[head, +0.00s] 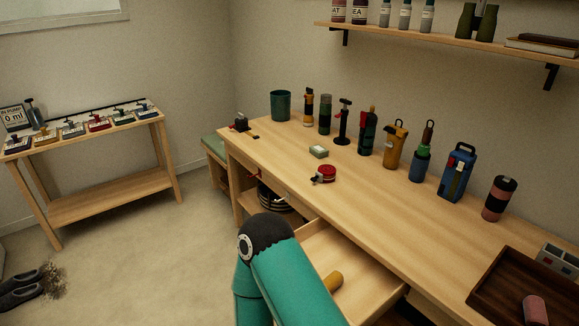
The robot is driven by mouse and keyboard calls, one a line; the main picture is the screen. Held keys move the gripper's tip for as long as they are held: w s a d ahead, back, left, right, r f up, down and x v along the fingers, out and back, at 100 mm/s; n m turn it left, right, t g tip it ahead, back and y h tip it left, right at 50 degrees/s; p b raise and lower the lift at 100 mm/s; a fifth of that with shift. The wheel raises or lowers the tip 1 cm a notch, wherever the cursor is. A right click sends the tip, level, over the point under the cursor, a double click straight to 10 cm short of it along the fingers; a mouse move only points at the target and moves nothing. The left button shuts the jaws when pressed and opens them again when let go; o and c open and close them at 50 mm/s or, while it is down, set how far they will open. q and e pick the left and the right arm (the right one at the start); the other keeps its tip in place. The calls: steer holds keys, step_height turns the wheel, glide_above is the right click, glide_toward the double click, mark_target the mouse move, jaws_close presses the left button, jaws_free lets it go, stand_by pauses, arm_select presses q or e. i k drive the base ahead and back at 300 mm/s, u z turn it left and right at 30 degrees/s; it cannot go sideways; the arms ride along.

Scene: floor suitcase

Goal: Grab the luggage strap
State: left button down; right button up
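I cannot clearly pick out a luggage strap. A small red round item (325,173) with a dark end lies on the desk top near its front edge; it could be a rolled strap or a tape measure. A dark striped coil (274,200) sits in the open space under the desk, partly hidden by my teal arm, and I cannot tell what it is. One teal arm of mine rises in front of the desk and covers part of the open drawer. Neither of my grippers shows in the head view.
The desk (400,215) has an open drawer (345,255) with a yellow item (332,281) inside. Several bottles and tools line its back. A dark tray (500,290) is at right. A low side table (110,195) and shoes (22,287) are at left. Floor between is clear.

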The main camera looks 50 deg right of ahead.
mark_target(327, 172)
steer(key=z, duration=0.05)
steer(key=i, duration=1.35)
steer(key=z, duration=0.95)
steer(key=i, duration=1.1)
steer(key=z, duration=0.8)
steer(key=i, duration=0.35)
steer(key=z, duration=0.35)
